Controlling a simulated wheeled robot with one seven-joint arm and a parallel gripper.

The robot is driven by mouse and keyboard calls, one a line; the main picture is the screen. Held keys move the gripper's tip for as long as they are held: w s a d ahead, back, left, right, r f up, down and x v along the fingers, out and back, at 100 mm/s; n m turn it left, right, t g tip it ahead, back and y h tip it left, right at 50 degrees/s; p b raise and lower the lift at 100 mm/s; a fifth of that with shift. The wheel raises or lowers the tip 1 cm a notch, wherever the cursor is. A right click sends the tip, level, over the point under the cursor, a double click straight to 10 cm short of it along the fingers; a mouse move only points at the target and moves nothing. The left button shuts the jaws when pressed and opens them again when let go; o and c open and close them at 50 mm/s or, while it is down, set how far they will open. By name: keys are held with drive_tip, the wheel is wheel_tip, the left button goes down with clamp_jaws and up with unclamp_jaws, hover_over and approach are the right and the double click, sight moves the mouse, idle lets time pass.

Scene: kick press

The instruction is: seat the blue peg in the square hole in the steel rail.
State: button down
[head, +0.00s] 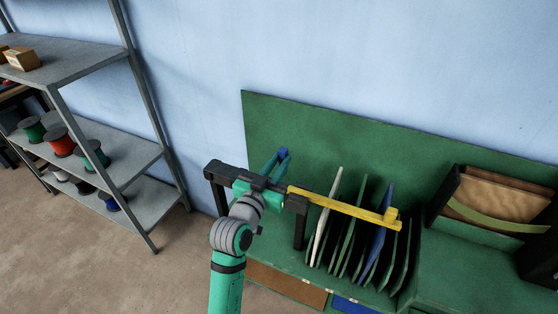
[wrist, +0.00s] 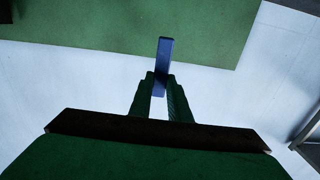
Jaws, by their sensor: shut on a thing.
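My gripper (head: 279,160) is shut on the blue peg (head: 284,152), which sticks out past the fingertips. In the wrist view, the peg (wrist: 164,60) is gripped between the two green fingertips (wrist: 159,84) and points away from the palm. The dark steel rail (head: 218,171) runs on posts at the front of the green bench. My gripper and wrist cover its middle from the head camera. The peg shows above and behind the rail, apart from it in the picture. I cannot make out the square hole in either view.
A yellow lever (head: 345,207) reaches right from the rail, in front of a rack of upright panels (head: 349,225). The green back panel (head: 330,135) stands behind. A bin of brown boards (head: 500,205) is at right. Grey shelves with spools (head: 95,160) stand at left.

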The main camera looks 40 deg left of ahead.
drive_tip(key=shift+s+a+f, duration=0.1)
drive_tip(key=shift+f, duration=1.25)
drive_tip(key=shift+s+f, duration=0.1)
drive_tip(key=shift+f, duration=1.75)
drive_tip(key=shift+w, duration=0.15)
drive_tip(key=shift+f, duration=1.7)
drive_tip(key=shift+f, duration=0.1)
drive_tip(key=c, duration=1.6)
unclamp_jaws()
drive_tip(key=shift+v, duration=3.6)
